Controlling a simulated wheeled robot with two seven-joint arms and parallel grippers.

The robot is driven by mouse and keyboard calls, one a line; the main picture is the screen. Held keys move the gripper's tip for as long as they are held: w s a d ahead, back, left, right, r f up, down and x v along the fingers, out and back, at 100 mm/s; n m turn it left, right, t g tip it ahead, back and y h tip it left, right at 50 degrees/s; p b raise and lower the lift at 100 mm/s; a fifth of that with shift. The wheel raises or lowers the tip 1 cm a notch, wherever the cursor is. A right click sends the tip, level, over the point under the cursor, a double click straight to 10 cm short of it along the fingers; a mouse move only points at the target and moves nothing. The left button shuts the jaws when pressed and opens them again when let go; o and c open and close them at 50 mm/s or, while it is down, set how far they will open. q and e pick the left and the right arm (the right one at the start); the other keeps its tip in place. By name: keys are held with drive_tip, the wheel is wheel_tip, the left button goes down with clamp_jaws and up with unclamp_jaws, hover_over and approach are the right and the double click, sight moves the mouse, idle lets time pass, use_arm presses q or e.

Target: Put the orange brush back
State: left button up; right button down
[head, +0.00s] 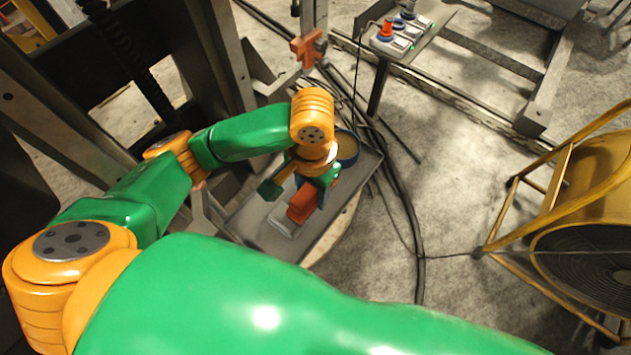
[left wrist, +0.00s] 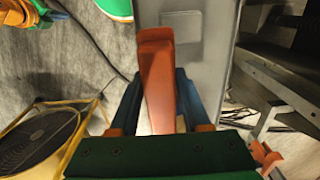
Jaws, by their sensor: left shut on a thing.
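My left gripper (head: 298,190) is shut on the orange brush (head: 302,206), over the grey tray (head: 252,217). In the left wrist view the brush (left wrist: 157,72) lies between the two dark blue fingers of the gripper (left wrist: 158,90), its wide end pointing up the picture. I cannot tell whether the brush touches the tray.
A round container (head: 347,146) stands at the tray's far end, partly behind my wrist. Dark cables (head: 405,215) run along the floor to the right. A yellow-framed fan (head: 585,245) stands at the right. A control panel (head: 402,36) stands at the back. Steel columns (head: 222,60) rise left.

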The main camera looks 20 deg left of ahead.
use_arm(q)
drive_tip(key=w, duration=0.1)
drive_tip(key=w+f, duration=0.1)
drive_tip(key=w, duration=0.1)
drive_tip(key=shift+w+a+f, duration=0.15)
drive_tip(key=shift+a+f, duration=0.2)
drive_tip(key=shift+f, duration=0.05)
drive_tip(key=w+f, duration=0.2)
drive_tip(key=f, duration=0.1)
drive_tip(key=w+a+f+b, duration=0.1)
drive_tip(key=w+f, duration=0.2)
drive_tip(key=shift+w+a, duration=0.2)
drive_tip(key=shift+w, duration=0.05)
drive_tip(key=shift+f, duration=1.55)
clamp_jaws()
drive_tip(key=o, duration=1.2)
unclamp_jaws()
drive_tip(key=shift+w, duration=0.1)
wheel_tip(320, 180, up, 12)
drive_tip(key=shift+r+p, duration=0.1)
drive_tip(key=shift+p, duration=0.2)
